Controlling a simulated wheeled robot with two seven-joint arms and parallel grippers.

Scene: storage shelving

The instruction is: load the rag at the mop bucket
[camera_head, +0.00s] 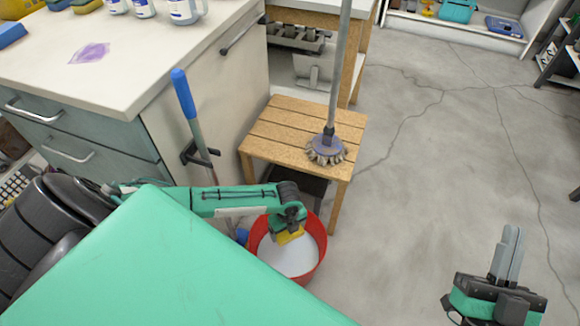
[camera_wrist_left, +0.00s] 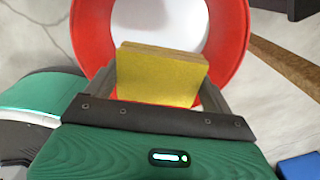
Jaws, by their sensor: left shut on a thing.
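The red bucket (camera_head: 319,268) stands on the floor by the wooden stool and holds white, liquid-looking contents (camera_head: 285,258). My left gripper (camera_head: 288,227) reaches over the bucket's far side, shut on a yellow rag (camera_head: 291,236). In the left wrist view the rag (camera_wrist_left: 160,78) is a flat, thick yellow piece between the two fingers, in front of the bucket's red wall (camera_wrist_left: 92,35) and white inside. I cannot tell whether the rag touches the contents. My right gripper (camera_head: 507,255) is over the floor at lower right, its fingers together and empty.
A mop (camera_head: 326,150) with a grey pole stands on the wooden stool (camera_head: 285,132). A blue-handled tool (camera_head: 183,95) leans by the cabinet. The counter (camera_head: 130,75) holds white bottles, sponges and a purple stain. Open concrete floor (camera_head: 430,170) lies to the right.

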